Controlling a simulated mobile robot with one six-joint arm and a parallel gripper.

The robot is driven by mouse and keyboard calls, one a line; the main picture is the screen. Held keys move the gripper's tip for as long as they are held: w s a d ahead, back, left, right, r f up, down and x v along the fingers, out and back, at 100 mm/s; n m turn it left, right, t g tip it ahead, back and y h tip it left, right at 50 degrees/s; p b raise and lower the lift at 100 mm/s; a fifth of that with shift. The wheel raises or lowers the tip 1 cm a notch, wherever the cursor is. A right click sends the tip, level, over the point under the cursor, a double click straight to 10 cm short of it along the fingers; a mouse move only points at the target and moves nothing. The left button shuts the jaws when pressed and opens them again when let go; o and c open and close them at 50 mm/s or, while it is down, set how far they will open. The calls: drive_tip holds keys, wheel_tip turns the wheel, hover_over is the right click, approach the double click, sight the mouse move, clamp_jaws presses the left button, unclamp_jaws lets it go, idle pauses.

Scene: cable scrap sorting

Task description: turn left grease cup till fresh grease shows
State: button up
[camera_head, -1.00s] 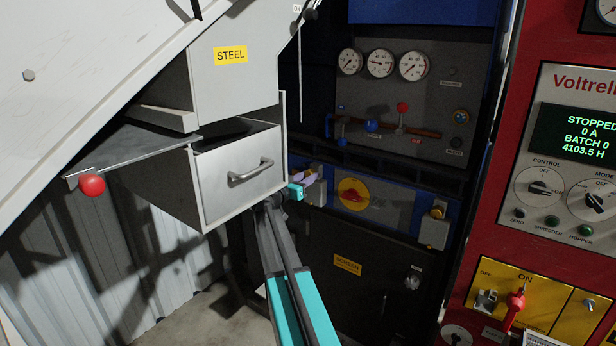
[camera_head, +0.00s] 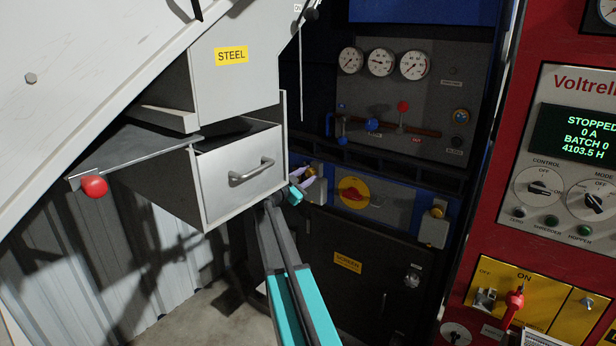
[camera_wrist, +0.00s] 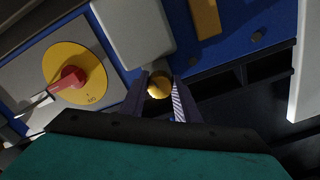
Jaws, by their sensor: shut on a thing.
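The left grease cup (camera_wrist: 159,86) is a small brass-yellow knob below a grey housing block in the wrist view. My gripper (camera_wrist: 158,92) has one finger on each side of it and is shut on it. In the head view my gripper (camera_head: 307,179) is at the left end of the blue panel, just right of the steel drawer, and hides this cup. A similar yellow cup (camera_head: 437,212) stands on the right grey block (camera_head: 433,233). I cannot make out fresh grease at the held cup.
The steel drawer (camera_head: 240,180) stands close to the left of my wrist. A red rotary switch on a yellow disc (camera_head: 353,193) lies right of my gripper. Gauges (camera_head: 380,63) and levers with red and blue knobs are above. A red control cabinet (camera_head: 510,150) is at right.

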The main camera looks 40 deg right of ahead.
idle(0.4)
drive_tip(key=o, duration=1)
drive_tip(key=shift+s, duration=0.1)
drive_tip(key=shift+o, duration=0.2)
drive_tip(key=shift+n, duration=0.3)
drive_tip(key=shift+n, duration=1.9)
drive_tip(key=shift+s+a+f+n+b, duration=0.1)
drive_tip(key=shift+n+b, duration=1)
drive_tip(key=shift+n, duration=1.1)
drive_tip(key=b+v, duration=0.3)
drive_tip(key=v, duration=1.1)
drive_tip(key=w+a+f+n+t+b, duration=0.1)
drive_tip(key=a+f, duration=0.3)
drive_tip(key=f, duration=0.6)
drive_tip(key=w+a+f+n+t+y+b, duration=0.1)
drive_tip(key=a+f+n, duration=0.3)
drive_tip(key=f, duration=0.7)
drive_tip(key=shift+w+a+b, duration=0.2)
drive_tip(key=shift+a+b, duration=0.15)
drive_tip(key=shift+b, duration=0.2)
